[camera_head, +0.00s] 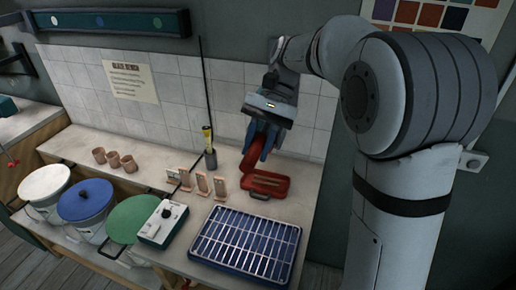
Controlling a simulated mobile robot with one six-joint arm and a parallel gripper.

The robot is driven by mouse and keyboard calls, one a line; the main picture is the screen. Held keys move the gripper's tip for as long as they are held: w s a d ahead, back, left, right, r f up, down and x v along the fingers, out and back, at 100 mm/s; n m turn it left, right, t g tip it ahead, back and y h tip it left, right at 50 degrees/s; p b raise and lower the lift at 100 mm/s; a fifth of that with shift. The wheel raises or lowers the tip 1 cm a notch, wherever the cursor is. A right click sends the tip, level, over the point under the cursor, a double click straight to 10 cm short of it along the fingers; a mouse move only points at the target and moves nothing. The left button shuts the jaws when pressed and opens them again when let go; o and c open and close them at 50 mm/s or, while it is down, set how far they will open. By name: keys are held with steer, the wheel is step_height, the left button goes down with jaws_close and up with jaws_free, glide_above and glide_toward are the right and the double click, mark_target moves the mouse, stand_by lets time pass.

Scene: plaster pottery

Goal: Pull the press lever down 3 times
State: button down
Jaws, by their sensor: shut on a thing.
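My gripper (262,147) has blue fingers and points down over the back of the counter. It is shut on a red curved part (249,152), which looks like the press lever. Part of this red piece is hidden by the fingers and the gripper body. Just below and to the right lies a red tray-like base (284,182) with a brown bar in it and a dark handle at its front. I cannot tell how the red curved part joins the base.
A blue tray with a metal grid (268,262) lies in front. A control box (163,221), small upright tiles (203,185) and a tall rod in a holder (210,158) stand to the left. Clay cups (113,159) and lidded buckets (85,200) are farther left.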

steer(key=shift+g+y, duration=0.3)
steer(key=shift+g, duration=0.4)
steer(key=shift+w+r, duration=0.1)
steer(key=shift+r, duration=2)
steer(key=shift+r, duration=0.1)
steer(key=c, duration=1.6)
jaws_free()
steer(key=o, duration=0.5)
